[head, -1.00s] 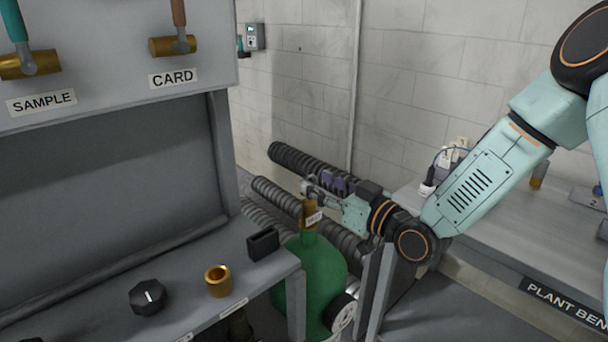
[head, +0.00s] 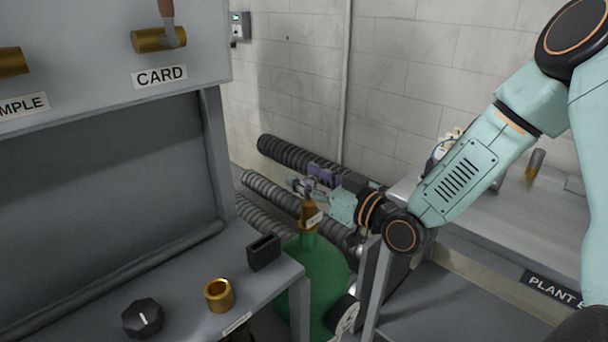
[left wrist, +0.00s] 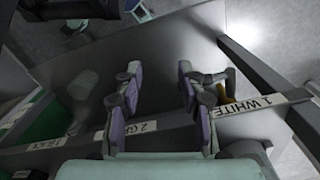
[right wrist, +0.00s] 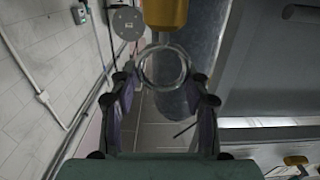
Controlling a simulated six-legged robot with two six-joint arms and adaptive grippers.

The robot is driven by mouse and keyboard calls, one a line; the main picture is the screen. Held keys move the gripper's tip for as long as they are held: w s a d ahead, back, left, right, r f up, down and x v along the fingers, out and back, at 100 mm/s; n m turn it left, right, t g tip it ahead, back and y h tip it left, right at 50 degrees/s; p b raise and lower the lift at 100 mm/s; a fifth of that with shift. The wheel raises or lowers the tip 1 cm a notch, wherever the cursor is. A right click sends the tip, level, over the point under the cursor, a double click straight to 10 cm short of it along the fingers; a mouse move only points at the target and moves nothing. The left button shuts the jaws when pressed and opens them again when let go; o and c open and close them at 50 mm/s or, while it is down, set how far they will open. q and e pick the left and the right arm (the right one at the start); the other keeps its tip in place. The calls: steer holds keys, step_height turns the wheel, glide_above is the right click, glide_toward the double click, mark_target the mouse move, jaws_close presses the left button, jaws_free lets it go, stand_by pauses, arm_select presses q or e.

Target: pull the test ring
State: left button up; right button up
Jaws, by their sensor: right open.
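In the right wrist view a thin metal ring (right wrist: 163,89), which looks like the test ring, hangs just beyond a brass fitting (right wrist: 166,12). My right gripper (right wrist: 162,82) is open, with one finger on each side of the ring; whether either touches it I cannot tell. In the head view my right gripper (head: 303,186) is beside the top of the tagged brass neck (head: 308,216) of a green bottle (head: 318,268). The ring is too small to make out there. My left gripper (left wrist: 158,85) is open and empty in the left wrist view, and outside the head view.
A grey cabinet with a brass CARD valve (head: 158,39) stands at the left. Its shelf holds a black knob (head: 142,318), a brass cup (head: 218,295) and a black block (head: 263,252). Ribbed hoses (head: 285,205) lie behind the bottle. The plant bench (head: 500,222) is at the right.

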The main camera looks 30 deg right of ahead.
steer(key=shift+s+a+r, duration=0.2)
steer(key=shift+r, duration=0.05)
steer(key=shift+w+d+f, duration=0.15)
steer(key=shift+w+f, duration=0.05)
steer(key=c, duration=0.3)
steer(key=shift+s, duration=0.1)
jaws_close()
